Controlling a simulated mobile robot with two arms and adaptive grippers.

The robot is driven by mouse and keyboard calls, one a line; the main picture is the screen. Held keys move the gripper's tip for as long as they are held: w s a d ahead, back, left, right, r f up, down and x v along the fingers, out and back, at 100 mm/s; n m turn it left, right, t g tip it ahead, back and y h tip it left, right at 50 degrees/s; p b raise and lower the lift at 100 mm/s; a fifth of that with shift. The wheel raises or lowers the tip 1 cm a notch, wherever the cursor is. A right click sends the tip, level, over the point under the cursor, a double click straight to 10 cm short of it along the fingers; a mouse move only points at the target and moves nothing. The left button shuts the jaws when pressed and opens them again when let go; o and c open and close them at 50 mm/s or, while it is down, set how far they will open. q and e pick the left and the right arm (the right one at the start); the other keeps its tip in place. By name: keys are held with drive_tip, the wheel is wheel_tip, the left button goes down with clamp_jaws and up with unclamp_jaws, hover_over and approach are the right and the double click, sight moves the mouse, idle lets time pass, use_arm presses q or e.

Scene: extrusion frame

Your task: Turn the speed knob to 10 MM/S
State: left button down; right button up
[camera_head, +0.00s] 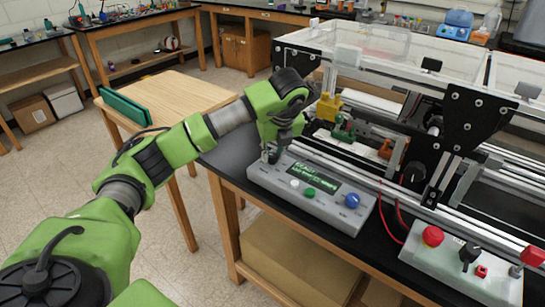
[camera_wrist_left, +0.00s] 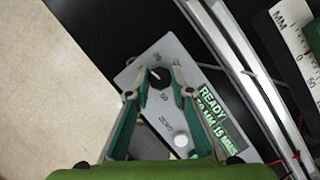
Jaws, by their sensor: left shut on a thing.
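The grey control box (camera_head: 322,208) sits on the black bench in the head view, with a dark display (camera_head: 314,174) on its top. The wrist view display (camera_wrist_left: 214,117) shows READY and a line that seems to read 50 MM 15 MM/S. My left gripper (camera_head: 271,155) points down at the knob; in the wrist view its fingers (camera_wrist_left: 159,94) are on either side of the knob, shut on it. My right gripper is not in view.
White, green and blue controls (camera_head: 352,200) are on the same box. A second box with a red emergency button (camera_head: 432,237) stands at the right. The extrusion frame (camera_head: 470,125) rises close behind the control box. A wooden table (camera_head: 180,95) stands to the left.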

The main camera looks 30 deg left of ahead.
use_arm(q)
drive_tip(key=shift+w+n+g+y+b, duration=0.1)
drive_tip(key=shift+n+g+y+b, duration=0.4)
drive_tip(key=shift+n, duration=1.4)
drive_tip(key=c, duration=1.8)
unclamp_jaws()
drive_tip(key=shift+d+r, duration=0.1)
drive_tip(key=v, duration=1.2)
drive_tip(key=shift+w, duration=0.15)
